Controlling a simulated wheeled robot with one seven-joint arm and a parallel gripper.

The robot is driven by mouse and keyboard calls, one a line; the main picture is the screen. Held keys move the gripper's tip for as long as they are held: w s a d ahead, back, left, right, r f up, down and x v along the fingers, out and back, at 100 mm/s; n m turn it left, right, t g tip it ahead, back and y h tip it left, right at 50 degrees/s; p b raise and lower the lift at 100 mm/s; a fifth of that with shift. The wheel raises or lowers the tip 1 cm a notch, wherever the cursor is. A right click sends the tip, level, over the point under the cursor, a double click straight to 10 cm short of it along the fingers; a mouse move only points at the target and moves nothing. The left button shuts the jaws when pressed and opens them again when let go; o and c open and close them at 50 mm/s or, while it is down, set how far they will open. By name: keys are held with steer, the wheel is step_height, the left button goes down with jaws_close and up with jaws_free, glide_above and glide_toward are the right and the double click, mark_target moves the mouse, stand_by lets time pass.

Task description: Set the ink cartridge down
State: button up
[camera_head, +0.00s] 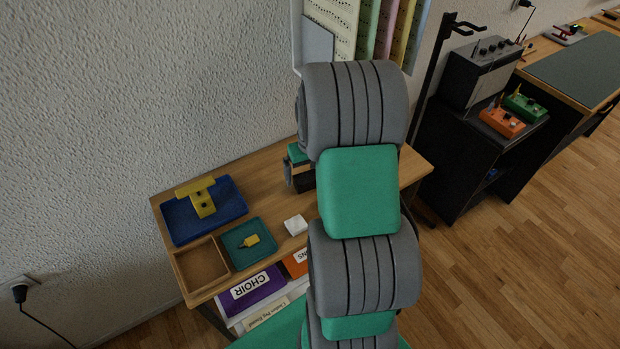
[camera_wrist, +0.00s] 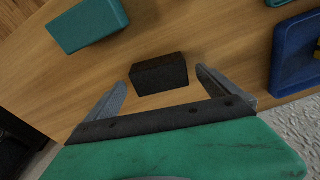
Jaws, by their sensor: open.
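A black block, seemingly the ink cartridge (camera_wrist: 159,70), appears to rest on the wooden desk top (camera_wrist: 205,30) in the wrist view. My gripper (camera_wrist: 163,79) is open, with one grey finger on each side of the block and a gap between block and fingers. In the head view my arm hides most of the gripper and that part of the desk.
A teal box (camera_wrist: 88,25) lies near the block. A blue tray (camera_head: 232,210) with a yellow part (camera_head: 202,198), a teal tray (camera_head: 262,232), a wooden tray (camera_head: 180,272) and a white piece (camera_head: 295,225) occupy the desk's left. The wall stands behind.

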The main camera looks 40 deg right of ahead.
step_height(320, 180, down, 2)
steer(key=shift+w+f, duration=0.1)
steer(key=shift+w, duration=0.05)
steer(key=shift+c, duration=0.4)
steer(key=c, duration=1.4)
steer(key=shift+c, duration=0.2)
